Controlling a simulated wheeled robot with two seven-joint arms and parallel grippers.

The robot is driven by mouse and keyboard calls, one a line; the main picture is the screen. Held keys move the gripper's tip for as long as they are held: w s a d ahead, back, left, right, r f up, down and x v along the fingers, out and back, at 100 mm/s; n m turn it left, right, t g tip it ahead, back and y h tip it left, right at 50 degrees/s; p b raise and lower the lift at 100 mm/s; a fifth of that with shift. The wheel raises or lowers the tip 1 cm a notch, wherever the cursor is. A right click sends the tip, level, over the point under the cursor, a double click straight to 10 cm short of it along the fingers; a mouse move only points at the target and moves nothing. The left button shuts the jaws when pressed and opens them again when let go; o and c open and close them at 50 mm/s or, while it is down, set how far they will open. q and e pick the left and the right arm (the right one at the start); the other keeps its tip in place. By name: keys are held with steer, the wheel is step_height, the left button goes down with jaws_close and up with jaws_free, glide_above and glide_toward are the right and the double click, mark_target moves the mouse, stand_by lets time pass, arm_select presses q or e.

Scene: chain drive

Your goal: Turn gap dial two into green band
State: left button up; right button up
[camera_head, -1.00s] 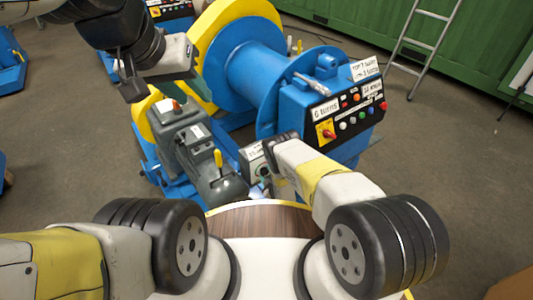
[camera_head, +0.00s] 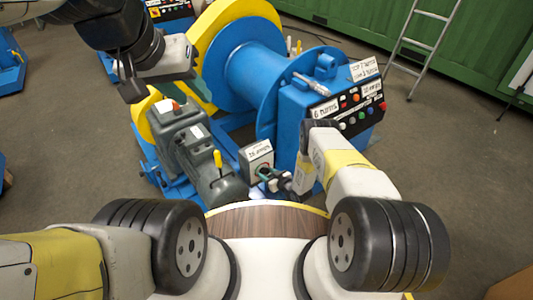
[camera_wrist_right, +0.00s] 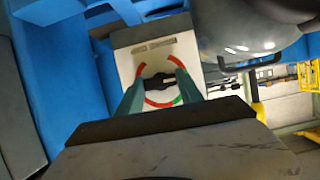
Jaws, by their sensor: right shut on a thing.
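The grey dial box (camera_head: 257,152) stands low between the grey motor unit and the blue control stand; its label is too small to read surely. The right wrist view shows its pale face (camera_wrist_right: 128,62) with a black dial knob (camera_wrist_right: 157,84) inside a ring of red and green bands (camera_wrist_right: 144,72). The green band shows at the lower right of the ring. My right gripper (camera_wrist_right: 158,74) has its two teal fingers on either side of the knob and is shut on it; it also shows in the head view (camera_head: 267,177). My left gripper (camera_head: 165,88) hangs at upper left, away from the box; its jaw gap is unclear.
The grey motor unit (camera_head: 205,165) with a yellow lever stands left of the box. The blue control stand (camera_head: 345,115) with buttons and labels is behind my right arm. A blue and yellow drum (camera_head: 245,70) rises behind. A wooden surface (camera_head: 268,218) is in front.

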steer(key=m+g+y, duration=0.1)
steer(key=m+y, duration=0.1)
steer(key=m, duration=0.1)
steer(key=shift+d+m, duration=0.1)
steer(key=shift+m, duration=0.2)
steer(key=shift+w+y, duration=0.1)
steer(key=shift+y, duration=0.3)
steer(key=o, duration=1.4)
steer(key=v, duration=0.7)
steer(key=shift+s+d+r, duration=0.2)
steer(key=shift+s+d, duration=0.05)
steer(key=shift+d, duration=0.05)
